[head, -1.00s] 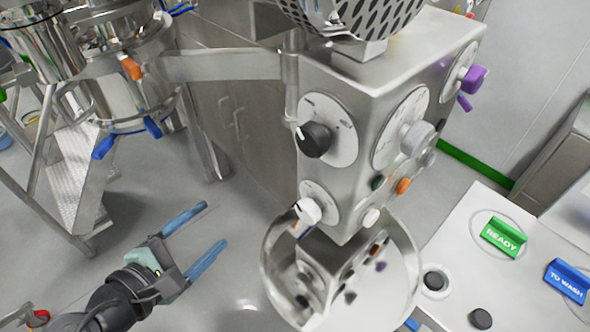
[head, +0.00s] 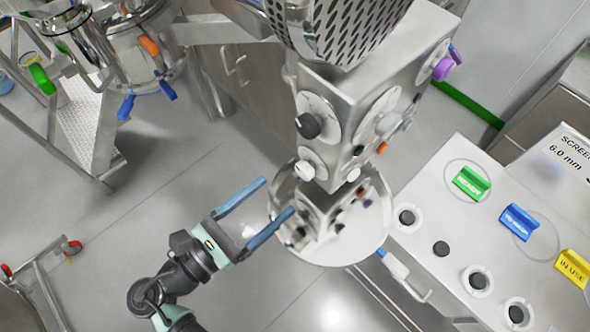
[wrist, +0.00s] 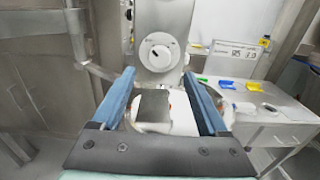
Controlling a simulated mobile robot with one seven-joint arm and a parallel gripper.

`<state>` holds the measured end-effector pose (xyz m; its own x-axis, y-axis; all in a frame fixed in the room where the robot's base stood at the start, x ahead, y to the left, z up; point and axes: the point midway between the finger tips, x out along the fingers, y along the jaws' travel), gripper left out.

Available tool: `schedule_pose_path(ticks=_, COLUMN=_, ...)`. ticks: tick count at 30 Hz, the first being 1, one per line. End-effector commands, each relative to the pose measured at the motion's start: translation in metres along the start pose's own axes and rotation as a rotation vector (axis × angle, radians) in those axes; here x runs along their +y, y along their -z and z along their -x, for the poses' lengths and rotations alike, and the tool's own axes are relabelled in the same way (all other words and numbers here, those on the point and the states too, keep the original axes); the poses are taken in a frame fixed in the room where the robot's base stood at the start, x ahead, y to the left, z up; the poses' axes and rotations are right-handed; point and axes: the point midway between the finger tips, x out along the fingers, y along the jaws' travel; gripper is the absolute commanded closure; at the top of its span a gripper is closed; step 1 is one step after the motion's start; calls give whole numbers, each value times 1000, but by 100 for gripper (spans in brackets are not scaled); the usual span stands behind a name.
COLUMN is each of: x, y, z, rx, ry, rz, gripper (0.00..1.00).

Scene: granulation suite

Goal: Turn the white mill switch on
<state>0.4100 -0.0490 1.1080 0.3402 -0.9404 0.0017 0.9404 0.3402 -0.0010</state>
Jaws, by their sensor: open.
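The white mill switch (head: 305,170) is a small white knob on a round pale dial, low on the left face of the steel control box (head: 350,90). In the wrist view a white knob on a round dial (wrist: 160,52), seemingly the same switch, faces me beyond the fingertips. My gripper (head: 279,196) has two blue fingers spread apart with nothing between them. It is left of and below the switch in the head view, pointing toward the box and apart from the knob. In the wrist view the fingers (wrist: 158,76) frame the space below the dial.
A black knob (head: 308,126) sits just above the switch. A grey-white knob (head: 388,124), an orange button (head: 382,148) and a purple handle (head: 442,68) are on the other face. A shiny round bowl (head: 372,235) lies below the box. A bench with signs (head: 440,200) stands right.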

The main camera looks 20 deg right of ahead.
Motion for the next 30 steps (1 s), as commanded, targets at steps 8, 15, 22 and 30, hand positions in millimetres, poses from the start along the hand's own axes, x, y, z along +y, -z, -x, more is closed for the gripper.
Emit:
schedule_pose_path(ticks=8, x=0, y=-2, z=-51, rx=1, ry=2, rz=1, gripper=23)
schedule_pose_path(ticks=15, x=0, y=0, z=-67, rx=1, ry=0, rz=-1, gripper=23)
schedule_pose_path(ticks=22, x=0, y=0, z=-68, rx=2, ry=-1, rz=-1, gripper=23)
schedule_pose_path(ticks=30, x=0, y=0, z=-68, rx=2, ry=-1, rz=-1, gripper=66)
